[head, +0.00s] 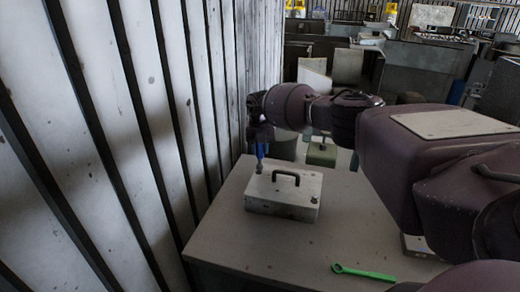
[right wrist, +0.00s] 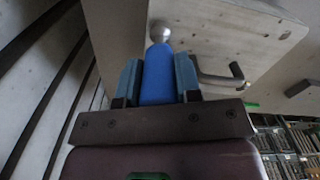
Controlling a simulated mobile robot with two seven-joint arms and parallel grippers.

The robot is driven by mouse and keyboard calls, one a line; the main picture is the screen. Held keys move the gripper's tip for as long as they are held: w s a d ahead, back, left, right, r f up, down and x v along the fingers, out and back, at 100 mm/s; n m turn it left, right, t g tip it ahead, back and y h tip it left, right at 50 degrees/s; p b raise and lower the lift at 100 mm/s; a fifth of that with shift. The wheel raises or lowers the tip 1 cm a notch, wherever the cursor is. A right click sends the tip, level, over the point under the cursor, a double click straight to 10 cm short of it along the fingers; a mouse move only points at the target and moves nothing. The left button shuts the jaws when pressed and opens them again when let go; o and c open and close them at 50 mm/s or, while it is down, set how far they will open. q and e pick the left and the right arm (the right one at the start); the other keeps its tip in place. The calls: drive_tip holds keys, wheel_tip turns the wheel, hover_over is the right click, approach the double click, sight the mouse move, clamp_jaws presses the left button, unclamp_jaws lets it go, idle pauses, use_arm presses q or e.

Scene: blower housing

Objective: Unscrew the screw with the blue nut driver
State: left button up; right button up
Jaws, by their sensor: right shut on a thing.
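The blue nut driver (head: 260,150) hangs upright below my right gripper (head: 260,138) in the head view, over the left back corner of the pale blower housing (head: 283,194). In the right wrist view, my right gripper (right wrist: 158,82) is shut on the blue nut driver (right wrist: 157,75), with a finger on each side of its handle. A round silvery end (right wrist: 160,31) shows beyond the handle, against the housing (right wrist: 225,30). I cannot tell the screw apart from this tip. My left gripper is not in view.
The housing has a dark handle (head: 286,176) on top and stands on a grey table (head: 250,245). A green wrench (head: 362,272) lies near the table's front. A slatted wall (head: 150,130) rises close on the left. The table front is mostly clear.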

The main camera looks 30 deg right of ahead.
drive_tip(key=shift+c, duration=0.9)
drive_tip(key=shift+r, duration=0.2)
drive_tip(key=shift+r+p, duration=1.1)
drive_tip(key=shift+r, duration=0.15)
drive_tip(key=shift+r, duration=0.15)
drive_tip(key=shift+r, duration=2.4)
